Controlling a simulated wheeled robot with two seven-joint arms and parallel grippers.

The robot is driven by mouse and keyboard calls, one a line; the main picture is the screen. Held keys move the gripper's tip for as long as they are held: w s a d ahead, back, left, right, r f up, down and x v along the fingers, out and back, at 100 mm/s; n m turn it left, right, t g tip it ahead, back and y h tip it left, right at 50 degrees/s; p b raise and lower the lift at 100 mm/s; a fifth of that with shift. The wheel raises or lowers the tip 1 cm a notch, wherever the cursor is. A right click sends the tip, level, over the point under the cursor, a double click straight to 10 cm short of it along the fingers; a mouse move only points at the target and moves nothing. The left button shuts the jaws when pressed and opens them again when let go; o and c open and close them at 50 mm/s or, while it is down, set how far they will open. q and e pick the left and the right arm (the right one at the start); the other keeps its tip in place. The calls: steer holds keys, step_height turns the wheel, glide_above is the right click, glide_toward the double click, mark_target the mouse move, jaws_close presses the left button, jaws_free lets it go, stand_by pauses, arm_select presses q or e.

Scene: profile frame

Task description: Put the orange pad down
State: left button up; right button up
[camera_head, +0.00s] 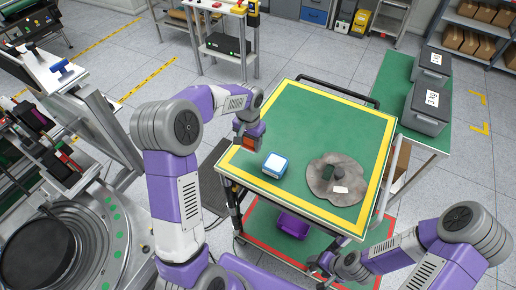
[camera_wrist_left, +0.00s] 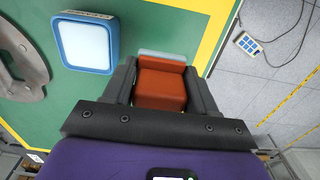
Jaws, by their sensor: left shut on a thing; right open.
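My left gripper (camera_head: 247,136) is shut on the orange pad (camera_wrist_left: 162,85), near the left edge of the green cart top (camera_head: 310,112). In the left wrist view the pad sits between the two dark fingers, with a pale strip at its far end. In the head view the orange pad (camera_head: 251,143) is partly hidden by the gripper. I cannot tell whether it touches the cart top. My right gripper (camera_head: 328,265) is open and empty, low in front of the cart's near right corner.
A blue-and-white block (camera_head: 274,165) lies on the cart top to the right of the pad, and also shows in the left wrist view (camera_wrist_left: 86,43). A grey irregular plate (camera_head: 325,196) with small items lies further right. The cart top's middle and back are clear.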

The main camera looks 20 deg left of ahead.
mark_target(250, 147)
arm_select(q)
steer(key=f, duration=0.3)
steer(key=shift+w+f, duration=0.1)
steer(key=shift+w, duration=0.1)
step_height(250, 147, down, 3)
steer(key=shift+s, duration=0.15)
steer(key=shift+f, duration=0.15)
steer(key=shift+f, duration=0.1)
steer(key=o, duration=0.6)
steer(key=shift+f, duration=0.1)
steer(key=o, duration=0.4)
